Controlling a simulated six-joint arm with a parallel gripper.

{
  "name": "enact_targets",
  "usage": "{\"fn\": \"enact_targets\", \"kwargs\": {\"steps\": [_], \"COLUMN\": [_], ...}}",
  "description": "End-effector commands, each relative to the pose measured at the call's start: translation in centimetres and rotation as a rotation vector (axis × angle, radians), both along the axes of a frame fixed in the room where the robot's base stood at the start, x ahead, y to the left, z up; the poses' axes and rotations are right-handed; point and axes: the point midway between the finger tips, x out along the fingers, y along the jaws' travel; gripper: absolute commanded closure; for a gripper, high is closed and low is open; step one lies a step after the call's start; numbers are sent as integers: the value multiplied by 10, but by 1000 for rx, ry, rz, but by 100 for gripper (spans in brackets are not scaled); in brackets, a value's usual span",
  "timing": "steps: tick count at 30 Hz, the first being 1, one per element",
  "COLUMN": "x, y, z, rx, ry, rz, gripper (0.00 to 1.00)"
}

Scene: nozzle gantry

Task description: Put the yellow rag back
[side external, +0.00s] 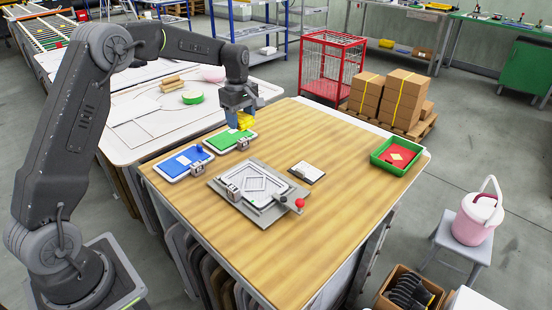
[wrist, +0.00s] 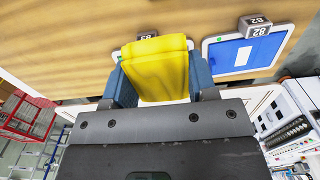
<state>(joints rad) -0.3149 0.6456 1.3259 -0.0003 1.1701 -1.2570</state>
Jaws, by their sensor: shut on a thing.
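The yellow rag (wrist: 160,68) is pinched between the two blue fingers of my gripper (wrist: 157,62) in the wrist view. In the side external view the rag (side external: 244,120) hangs below my gripper (side external: 240,112), just above the back edge of the green-covered tray (side external: 228,139). I cannot tell whether the rag touches that tray. In the wrist view the rag and gripper hide most of this tray; its block marked 83 shows above the rag. The blue-covered tray (side external: 184,162) lies beside it and also shows in the wrist view (wrist: 238,54), with a block marked 82.
A grey metal fixture (side external: 250,185) with a red knob sits mid-table. A small dark-edged plate (side external: 306,172) lies to its right. A green bin (side external: 382,160) with red contents stands near the table's right edge. The wooden table's front is clear.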

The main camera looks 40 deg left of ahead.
Motion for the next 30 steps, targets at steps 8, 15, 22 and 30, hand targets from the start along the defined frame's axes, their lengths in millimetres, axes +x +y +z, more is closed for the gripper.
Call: {"fn": "enact_targets", "kwargs": {"steps": [8, 15, 22, 30], "x": [11, 42, 62, 65], "y": [2, -43, -70, -75], "z": [-14, -46, -66, -83], "rx": [-1, -1, 0, 0], "ry": [3, 2, 0, 3], "rz": [-7, -7, -3, 0], "gripper": [67, 67, 67, 67]}}
